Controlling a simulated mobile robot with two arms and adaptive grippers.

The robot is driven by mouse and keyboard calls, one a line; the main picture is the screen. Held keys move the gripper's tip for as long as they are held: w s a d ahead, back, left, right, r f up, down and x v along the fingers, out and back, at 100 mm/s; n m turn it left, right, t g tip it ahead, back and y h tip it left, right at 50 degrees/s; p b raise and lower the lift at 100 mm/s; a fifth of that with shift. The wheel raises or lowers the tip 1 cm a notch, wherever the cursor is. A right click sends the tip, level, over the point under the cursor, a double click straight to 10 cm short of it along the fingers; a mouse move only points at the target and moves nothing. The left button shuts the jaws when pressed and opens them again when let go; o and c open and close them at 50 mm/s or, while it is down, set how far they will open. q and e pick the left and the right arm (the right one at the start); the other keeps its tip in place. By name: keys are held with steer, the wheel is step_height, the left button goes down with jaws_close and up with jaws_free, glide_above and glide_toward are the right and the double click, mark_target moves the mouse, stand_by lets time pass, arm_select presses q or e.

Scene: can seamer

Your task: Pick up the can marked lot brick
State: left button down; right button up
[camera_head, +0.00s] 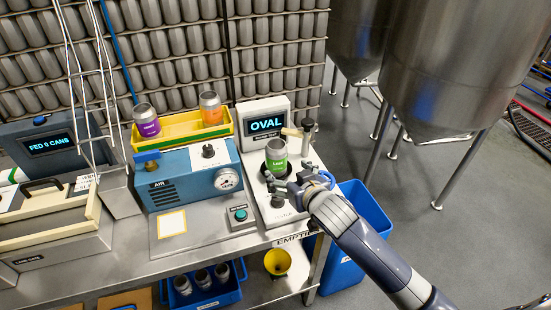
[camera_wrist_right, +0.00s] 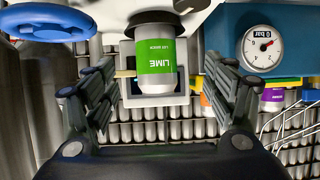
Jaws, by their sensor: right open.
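The lime can (camera_head: 277,158), silver with a green label, stands upright on the white seamer (camera_head: 258,196) labelled OVAL. In the right wrist view, upside down, the can (camera_wrist_right: 158,66) reads LIME, with small print that looks like LOT BRICK. My right gripper (camera_head: 288,184) is open just in front of the can. In the wrist view its fingers (camera_wrist_right: 152,92) stand apart, one on each side of the can, with gaps on both sides. The can's lower end meets a dark round seat. My left gripper is not in view.
A yellow tray (camera_head: 182,138) behind the blue AIR box (camera_head: 180,182) holds a purple can (camera_head: 147,121) and an orange can (camera_head: 210,108). A wood-handled lever (camera_head: 300,131) stands right of the screen. A blue bin (camera_head: 345,262) is below, right of the bench.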

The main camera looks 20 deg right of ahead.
mark_target(279, 160)
steer(key=w, duration=0.1)
steer(key=w+r, duration=0.1)
steer(key=shift+w+r+t, duration=0.15)
steer(key=shift+w+t, duration=0.15)
steer(key=x, duration=0.4)
steer(key=shift+w+p, duration=0.15)
steer(key=shift+p, duration=0.2)
steer(key=shift+w+f, duration=0.4)
steer(key=x, duration=0.1)
steer(key=p+x, duration=0.1)
steer(key=x, duration=0.1)
steer(key=shift+w+d+f, duration=0.2)
steer(key=shift+f, duration=0.2)
steer(key=shift+w+a+f, duration=0.1)
steer(key=shift+w+f, duration=0.05)
steer(key=shift+w, duration=0.2)
steer(key=c, duration=0.9)
steer(key=shift+c, duration=0.3)
